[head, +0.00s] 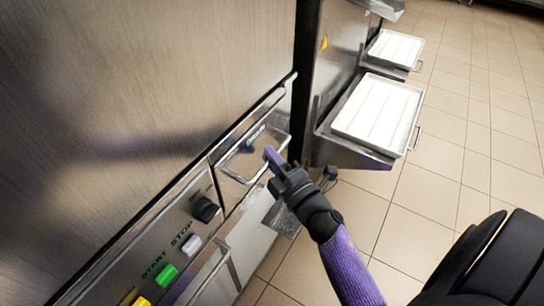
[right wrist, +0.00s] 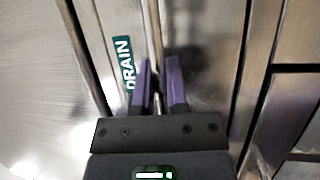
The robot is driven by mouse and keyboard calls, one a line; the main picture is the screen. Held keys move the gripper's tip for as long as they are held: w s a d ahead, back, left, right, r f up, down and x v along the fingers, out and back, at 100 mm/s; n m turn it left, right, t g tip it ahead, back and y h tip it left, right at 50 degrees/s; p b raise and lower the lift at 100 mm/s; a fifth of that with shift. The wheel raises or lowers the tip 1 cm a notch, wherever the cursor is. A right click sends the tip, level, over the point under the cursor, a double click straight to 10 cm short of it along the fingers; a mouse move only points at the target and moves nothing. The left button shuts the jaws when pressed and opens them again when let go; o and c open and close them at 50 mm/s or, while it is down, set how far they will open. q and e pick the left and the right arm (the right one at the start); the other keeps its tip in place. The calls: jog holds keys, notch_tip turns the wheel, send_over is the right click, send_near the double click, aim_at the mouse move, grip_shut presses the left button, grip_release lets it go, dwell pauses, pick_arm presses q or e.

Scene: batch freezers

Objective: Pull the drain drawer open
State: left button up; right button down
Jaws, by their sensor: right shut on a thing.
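The drain drawer (head: 240,161) is a small steel front on the freezer, with a teal label and a bar handle (head: 262,172). The teal DRAIN label (right wrist: 123,62) shows in the right wrist view, left of the handle bar (right wrist: 155,40). My right gripper (head: 272,158) reaches the handle's right part, and its purple fingers (right wrist: 160,85) stand on either side of the bar, shut on it. The bar's part between the fingers is mostly hidden. I cannot tell any gap at the drawer front. My left gripper is not in view.
The freezer's panel below left has a black knob (head: 205,209), a green START button (head: 166,274) and a pale STOP button (head: 191,245). White trays (head: 380,107) on steel shelves jut out at the right. The tiled floor (head: 460,150) beyond is clear.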

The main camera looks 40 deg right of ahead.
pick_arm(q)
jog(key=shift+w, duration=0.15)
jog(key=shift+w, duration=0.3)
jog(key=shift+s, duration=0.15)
pick_arm(e)
jog(key=shift+s, duration=0.15)
